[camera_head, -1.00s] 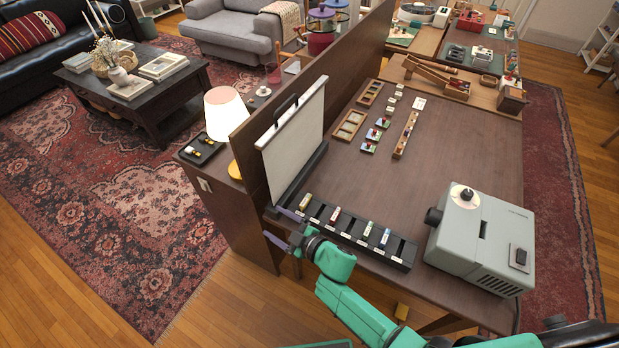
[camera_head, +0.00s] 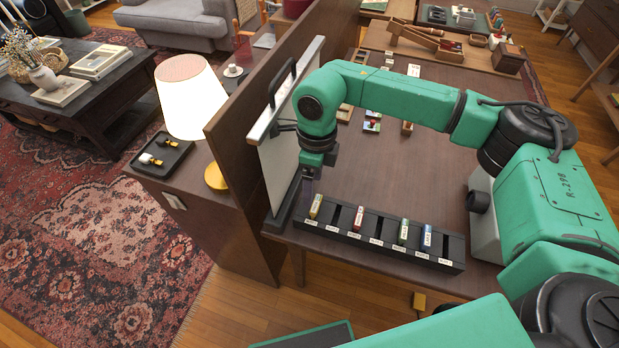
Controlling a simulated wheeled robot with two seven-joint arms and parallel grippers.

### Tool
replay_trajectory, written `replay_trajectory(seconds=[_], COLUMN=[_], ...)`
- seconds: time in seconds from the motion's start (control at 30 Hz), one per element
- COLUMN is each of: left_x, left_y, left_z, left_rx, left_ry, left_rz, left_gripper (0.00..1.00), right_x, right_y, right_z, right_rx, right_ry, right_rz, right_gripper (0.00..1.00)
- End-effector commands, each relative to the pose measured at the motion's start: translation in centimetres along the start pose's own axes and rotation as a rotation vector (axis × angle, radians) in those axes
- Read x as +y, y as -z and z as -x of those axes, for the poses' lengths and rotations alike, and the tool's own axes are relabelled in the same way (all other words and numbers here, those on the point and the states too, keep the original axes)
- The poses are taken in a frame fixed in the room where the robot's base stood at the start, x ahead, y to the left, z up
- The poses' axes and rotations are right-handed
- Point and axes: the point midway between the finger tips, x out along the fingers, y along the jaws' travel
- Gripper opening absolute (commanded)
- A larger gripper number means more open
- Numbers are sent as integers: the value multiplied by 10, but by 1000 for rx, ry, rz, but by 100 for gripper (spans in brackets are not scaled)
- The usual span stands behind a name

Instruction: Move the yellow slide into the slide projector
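The yellow slide (camera_head: 316,206) stands in the leftmost slot of the black slide rack (camera_head: 381,238) near the table's front edge. A red slide (camera_head: 358,217), a green slide (camera_head: 403,231) and a blue slide (camera_head: 427,237) stand in other slots. My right gripper (camera_head: 307,192) points down just left of and above the yellow slide. Its fingers show edge-on, so their opening cannot be told, and I see no slide in them. The grey slide projector (camera_head: 484,222) stands right of the rack, mostly hidden behind my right arm. My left gripper is out of view.
A white screen (camera_head: 278,165) stands left of the rack, close to my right gripper, against a wooden partition (camera_head: 236,125). A lit lamp (camera_head: 192,100) and a black tray (camera_head: 160,155) lie beyond it. Wooden holders and small items occupy the table's back. Bare tabletop (camera_head: 375,170) lies behind the rack.

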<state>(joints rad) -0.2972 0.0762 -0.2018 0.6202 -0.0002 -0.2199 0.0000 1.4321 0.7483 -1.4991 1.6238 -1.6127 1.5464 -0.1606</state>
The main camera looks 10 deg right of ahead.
Motion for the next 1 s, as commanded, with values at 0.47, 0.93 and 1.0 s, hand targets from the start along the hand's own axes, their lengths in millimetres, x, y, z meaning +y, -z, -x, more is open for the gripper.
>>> replay_trajectory(seconds=[0.47,0.93,1.0], left_x=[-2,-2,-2], left_y=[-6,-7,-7], left_z=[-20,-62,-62], left_rx=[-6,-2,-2], left_ry=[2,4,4], left_rz=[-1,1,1], left_gripper=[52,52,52], right_x=[-13,-16,-16], right_y=[3,4,4], right_z=[-22,-78,-77], right_rx=[13,14,15], right_ry=[61,60,60], right_rz=[-24,-25,-25], right_gripper=[82,82,82])
